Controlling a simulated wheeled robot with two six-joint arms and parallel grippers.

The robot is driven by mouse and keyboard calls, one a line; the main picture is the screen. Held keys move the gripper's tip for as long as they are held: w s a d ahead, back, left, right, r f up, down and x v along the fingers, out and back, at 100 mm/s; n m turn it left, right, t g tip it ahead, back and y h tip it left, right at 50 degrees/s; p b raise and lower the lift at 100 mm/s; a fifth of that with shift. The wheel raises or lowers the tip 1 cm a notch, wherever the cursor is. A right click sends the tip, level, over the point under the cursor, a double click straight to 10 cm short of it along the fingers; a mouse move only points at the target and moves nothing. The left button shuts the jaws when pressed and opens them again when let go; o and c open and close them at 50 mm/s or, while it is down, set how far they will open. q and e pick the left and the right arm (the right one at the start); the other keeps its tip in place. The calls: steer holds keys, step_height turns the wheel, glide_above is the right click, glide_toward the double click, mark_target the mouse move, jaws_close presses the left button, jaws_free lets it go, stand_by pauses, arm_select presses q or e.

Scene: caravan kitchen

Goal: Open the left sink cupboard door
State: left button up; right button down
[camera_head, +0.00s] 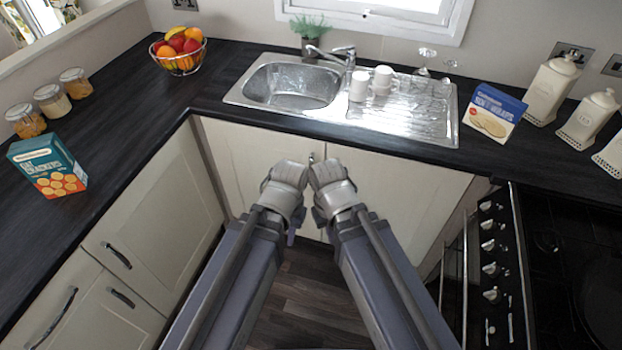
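The left sink cupboard door (238,150) is a cream panel below the sink and looks shut. The right sink cupboard door (405,190) beside it also looks shut. A small part of a handle (312,157) shows near the seam between the doors. My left gripper (287,172) is in front of the left door, close to its right edge. My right gripper (327,172) is just beside it, in front of the seam. The wrists hide the fingertips, so I cannot tell whether either gripper is open or touching a handle.
The steel sink (290,85) with white mugs (359,86) sits in the dark worktop (150,115) above. The oven and hob controls (490,250) stand at the right. Drawers and cupboards (120,270) stand at the left. Dark floor (300,290) shows between my arms.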

arm_select(q)
steer(key=w+a+f+n+h+b, duration=0.1)
steer(key=w+a+f+b, duration=0.1)
steer(key=f+b, duration=1.95)
steer(key=w+a+f+b, duration=0.2)
steer(key=f+b, duration=1.8)
steer(key=f, duration=0.3)
steer(key=w+d+r+m+t+h, duration=0.1)
steer(key=w+d+r+t+h, duration=0.25)
steer(key=w, duration=0.35)
steer(key=w+d+r+m+t+h, duration=0.2)
steer(key=w+r, duration=0.2)
steer(key=w, duration=0.2)
steer(key=w+d+r+m+t+h, duration=0.1)
steer(key=w+d+r+t+h, duration=0.25)
steer(key=w, duration=0.35)
steer(key=w+a+r+n+t, duration=0.1)
steer(key=w+a+r+t, duration=0.1)
steer(key=w+r+t, duration=0.65)
steer(key=shift+g+y, duration=0.3)
steer(key=shift+g, duration=0.35)
steer(key=shift+w+d+r, duration=0.45)
steer(key=shift+w+d, duration=0.15)
steer(key=shift+w, duration=0.7)
steer(key=shift+w+d+r, duration=0.5)
steer(key=shift+w+d, duration=0.1)
steer(key=shift+w, duration=0.7)
steer(key=shift+w+d+r, duration=0.45)
steer(key=shift+w+d, duration=0.15)
steer(key=shift+w, duration=0.7)
